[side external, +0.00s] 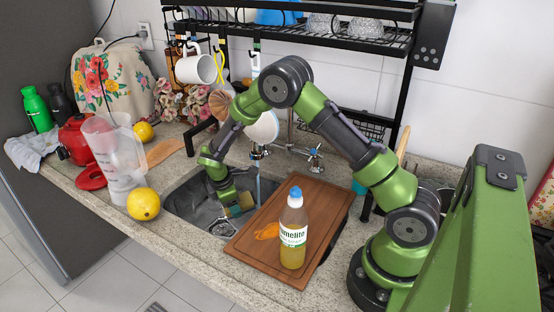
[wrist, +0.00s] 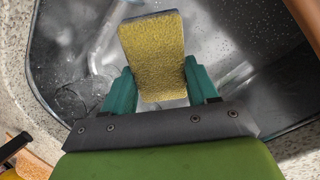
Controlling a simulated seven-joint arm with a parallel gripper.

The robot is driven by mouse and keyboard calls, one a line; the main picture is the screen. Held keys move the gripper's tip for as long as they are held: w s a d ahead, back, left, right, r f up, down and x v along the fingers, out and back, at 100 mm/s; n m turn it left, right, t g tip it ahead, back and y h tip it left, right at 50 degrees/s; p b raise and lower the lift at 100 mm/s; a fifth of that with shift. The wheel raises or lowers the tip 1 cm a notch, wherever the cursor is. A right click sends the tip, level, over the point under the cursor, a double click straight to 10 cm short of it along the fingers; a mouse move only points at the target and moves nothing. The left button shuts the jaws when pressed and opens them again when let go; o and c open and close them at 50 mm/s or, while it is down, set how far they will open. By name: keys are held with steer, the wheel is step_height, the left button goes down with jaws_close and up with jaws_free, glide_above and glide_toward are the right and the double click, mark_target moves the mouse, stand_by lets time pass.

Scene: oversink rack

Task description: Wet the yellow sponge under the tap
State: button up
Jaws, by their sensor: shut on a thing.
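The yellow sponge (wrist: 153,58) has a dark layer on its far side and is clamped between the teal fingers of my gripper (wrist: 156,82). In the side view my gripper (side external: 230,201) is low inside the sink (side external: 183,203), and the sponge (side external: 244,202) shows at its tip, partly hidden. The tap (side external: 258,153) stands at the back of the sink. A thin pale bluish streak, like running water, drops from its spout just right of the sponge. I cannot tell whether it touches the sponge.
A wooden board (side external: 264,265) covers the sink's right part, with a soap bottle (side external: 293,235) on it. A clear jug (side external: 116,165) and a lemon (side external: 143,204) stand left of the sink. The black rack (side external: 350,42) with a hanging mug (side external: 196,68) spans above.

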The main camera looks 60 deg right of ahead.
stand_by(0.4)
steer(key=v, duration=1.1)
steer(key=shift+r, duration=0.35)
steer(key=shift+d, duration=0.1)
